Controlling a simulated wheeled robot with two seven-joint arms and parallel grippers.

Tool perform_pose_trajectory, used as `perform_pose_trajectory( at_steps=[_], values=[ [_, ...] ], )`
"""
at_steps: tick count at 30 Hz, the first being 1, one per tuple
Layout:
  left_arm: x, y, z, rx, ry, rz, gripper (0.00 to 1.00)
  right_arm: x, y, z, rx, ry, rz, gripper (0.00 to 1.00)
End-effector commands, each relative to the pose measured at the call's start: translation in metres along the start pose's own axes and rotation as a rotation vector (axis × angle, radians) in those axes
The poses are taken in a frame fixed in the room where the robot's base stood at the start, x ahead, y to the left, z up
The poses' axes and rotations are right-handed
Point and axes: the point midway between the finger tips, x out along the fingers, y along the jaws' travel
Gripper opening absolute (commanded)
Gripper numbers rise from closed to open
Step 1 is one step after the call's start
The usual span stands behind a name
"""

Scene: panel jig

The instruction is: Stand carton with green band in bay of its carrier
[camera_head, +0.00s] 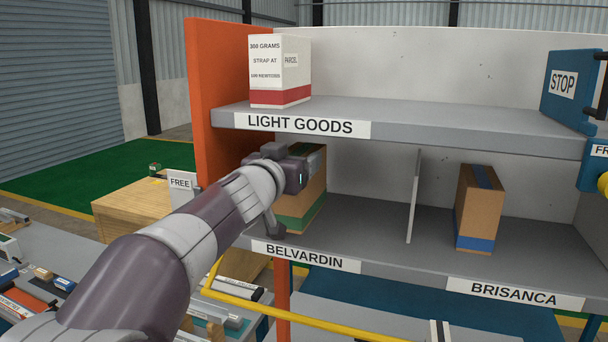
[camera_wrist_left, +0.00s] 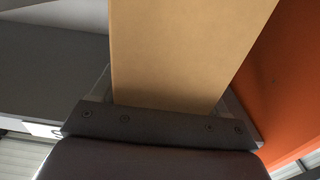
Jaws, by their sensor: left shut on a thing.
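The carton with the green band (camera_head: 306,205) is brown and stands upright in the left bay of the lower shelf (camera_head: 375,235), above the label BELVARDIN (camera_head: 304,257). My left gripper (camera_head: 305,168) is shut on this carton from the front left and hides part of it. In the left wrist view the brown carton (camera_wrist_left: 190,55) fills the space between the fingers. Whether its base touches the shelf is hard to tell, as my arm covers part of it. My right gripper is in neither view.
A thin white divider (camera_head: 414,195) separates the bays. A carton with a blue band (camera_head: 478,210) stands in the BRISANCA bay. A white carton with a red band (camera_head: 280,70) stands on the upper LIGHT GOODS shelf. An orange side panel (camera_head: 203,100) is close left. A yellow rail (camera_head: 300,318) runs below.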

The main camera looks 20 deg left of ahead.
Motion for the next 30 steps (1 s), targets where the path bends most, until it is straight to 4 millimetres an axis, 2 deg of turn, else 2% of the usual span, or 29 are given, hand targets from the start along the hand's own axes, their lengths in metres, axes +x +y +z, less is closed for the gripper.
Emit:
perform_pose_trajectory(
  at_steps=[1,3,9,10,12,14,26,27,29,30],
  values=[
    [0.012,0.000,-0.003,0.000,0.001,0.002,0.00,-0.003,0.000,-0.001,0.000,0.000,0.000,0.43],
    [0.024,0.000,-0.003,0.001,0.002,0.000,0.00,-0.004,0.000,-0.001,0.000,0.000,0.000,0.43],
    [0.043,0.000,-0.003,0.001,0.003,0.001,0.00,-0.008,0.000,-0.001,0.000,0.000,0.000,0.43],
    [0.047,0.000,0.003,0.001,0.003,0.001,0.00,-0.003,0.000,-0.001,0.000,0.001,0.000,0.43],
    [0.045,0.000,0.025,0.000,0.003,0.000,0.00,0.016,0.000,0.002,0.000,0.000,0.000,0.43],
    [0.045,0.000,0.033,0.001,0.004,0.000,0.00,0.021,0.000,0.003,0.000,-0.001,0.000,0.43],
    [0.044,0.000,0.036,0.002,0.004,0.000,0.00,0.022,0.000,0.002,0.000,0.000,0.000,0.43],
    [0.045,-0.001,0.036,0.002,0.001,-0.001,0.84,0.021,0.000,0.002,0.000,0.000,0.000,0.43],
    [0.045,0.000,0.036,0.001,0.001,-0.001,1.00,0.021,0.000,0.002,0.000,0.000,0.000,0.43],
    [0.045,0.000,0.036,0.001,0.001,-0.001,1.00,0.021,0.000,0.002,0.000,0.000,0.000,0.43]
  ],
)
